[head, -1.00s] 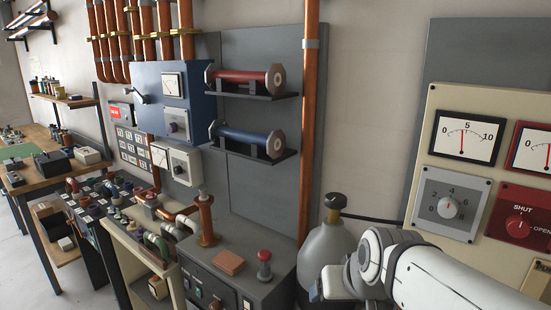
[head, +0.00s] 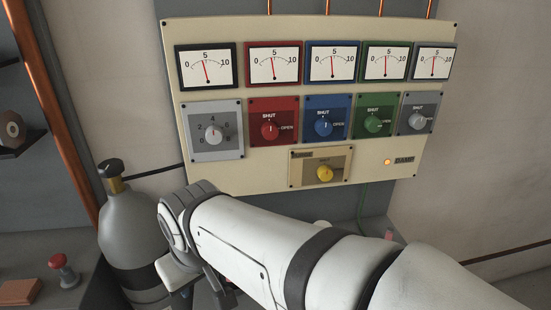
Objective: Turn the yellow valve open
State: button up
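The yellow valve (head: 325,173) is a small round knob on a tan plate at the bottom centre of a cream control panel (head: 265,185). A faint label stands above the knob, and its pointer is too small to read. My white arm crosses the lower part of the head view in front of the panel. Its end, with my gripper (head: 190,276), bends down at the lower left, left of and below the yellow valve and apart from it. The fingertips are not clearly seen, so I cannot tell open from shut.
Above the valve sit red (head: 270,128), blue (head: 323,125) and green (head: 373,122) knobs, grey dials and a row of gauges. An orange lamp (head: 387,162) glows at right. A grey gas cylinder (head: 130,232) stands left of my arm, near a red button (head: 58,262).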

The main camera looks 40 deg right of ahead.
aim_at(325, 173)
jog(key=z, duration=1.2)
jog(key=k, duration=0.15)
jog(key=z, duration=0.4)
